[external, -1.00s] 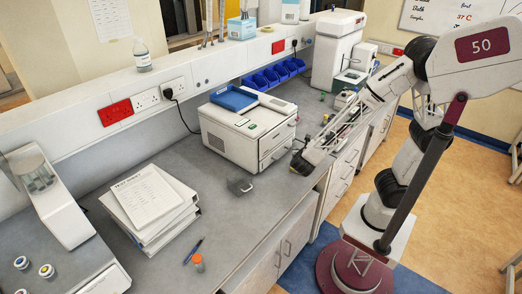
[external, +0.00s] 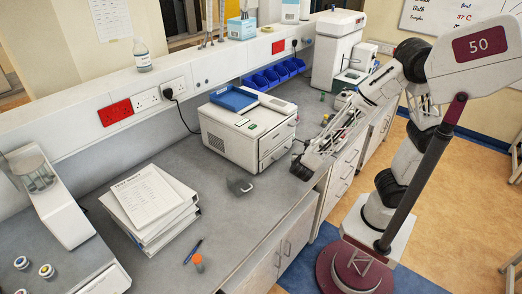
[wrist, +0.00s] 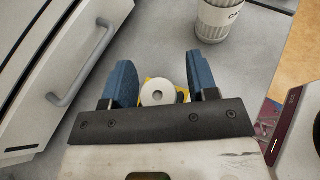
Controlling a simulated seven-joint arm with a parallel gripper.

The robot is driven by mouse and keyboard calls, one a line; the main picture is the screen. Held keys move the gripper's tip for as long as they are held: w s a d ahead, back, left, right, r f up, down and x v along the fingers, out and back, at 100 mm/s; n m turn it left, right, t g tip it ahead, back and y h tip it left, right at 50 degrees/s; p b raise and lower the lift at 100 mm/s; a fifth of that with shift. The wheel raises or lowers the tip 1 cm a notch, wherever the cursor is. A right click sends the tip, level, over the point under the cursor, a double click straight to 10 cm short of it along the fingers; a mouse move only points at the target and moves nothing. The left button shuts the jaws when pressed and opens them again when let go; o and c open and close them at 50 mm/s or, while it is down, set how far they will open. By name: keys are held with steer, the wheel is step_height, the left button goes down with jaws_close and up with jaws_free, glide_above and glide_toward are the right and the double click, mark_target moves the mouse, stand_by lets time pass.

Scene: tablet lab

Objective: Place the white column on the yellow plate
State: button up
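In the wrist view, the white column (wrist: 157,92) shows end-on as a round white top with a small grey hole, between my two blue fingers. Yellow edges, apparently of the yellow plate (wrist: 183,91), show behind it and beside it. I cannot tell whether the column touches the plate. My gripper (wrist: 163,83) is open, with a visible gap between the column and the right finger. In the external view my gripper (external: 302,168) is low over the counter's front edge, right of the white drawer unit; the column and plate cannot be made out there.
The white drawer unit (external: 243,135) with a blue tray on top stands close left of my gripper; its handle (wrist: 82,68) shows in the wrist view. A white cup (wrist: 217,18) stands beyond the fingers. A grey mug (external: 239,185) and binders (external: 150,205) are farther left.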

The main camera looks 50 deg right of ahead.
steer(key=shift+r, duration=0.2)
steer(key=v, duration=0.7)
steer(key=shift+a, duration=0.2)
stand_by(0.5)
steer(key=shift+s, duration=0.1)
steer(key=shift+r, duration=0.1)
stand_by(0.4)
steer(key=s+d+r+m+g+y, duration=0.2)
steer(key=s+d+r+m+y, duration=0.3)
steer(key=d+m, duration=0.5)
steer(key=s+d+r+m+g+y, duration=0.3)
steer(key=s+d+r+m+y, duration=0.3)
steer(key=d+m, duration=0.5)
steer(key=s+r+m, duration=0.1)
steer(key=r+m, duration=0.1)
steer(key=m, duration=0.2)
steer(key=shift+s, duration=0.3)
